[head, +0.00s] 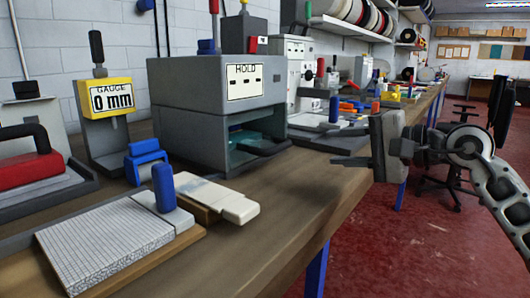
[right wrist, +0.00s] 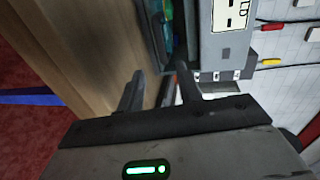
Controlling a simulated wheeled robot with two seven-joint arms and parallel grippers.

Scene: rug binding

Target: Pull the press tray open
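The press is a grey box (head: 216,112) with a HOLD sign, standing on the workbench. The press tray (head: 240,157) shows as teal in its low front opening. A dark handle (head: 268,149) sticks out at the front of the tray. My right gripper (head: 340,161) is to the right of the handle, apart from it, with its fingers pointing left toward the press. In the right wrist view my right gripper (right wrist: 160,78) has its two fingers spread, with nothing between them. The press (right wrist: 228,45) is upper right there. My left gripper is not in view.
On the wooden bench (head: 285,200) stand a yellow 0 mm gauge (head: 106,98), a blue clamp (head: 146,160), and a rug piece (head: 105,240) on a board with a blue peg. More machines and small parts lie farther back. Bare bench lies in front of the press.

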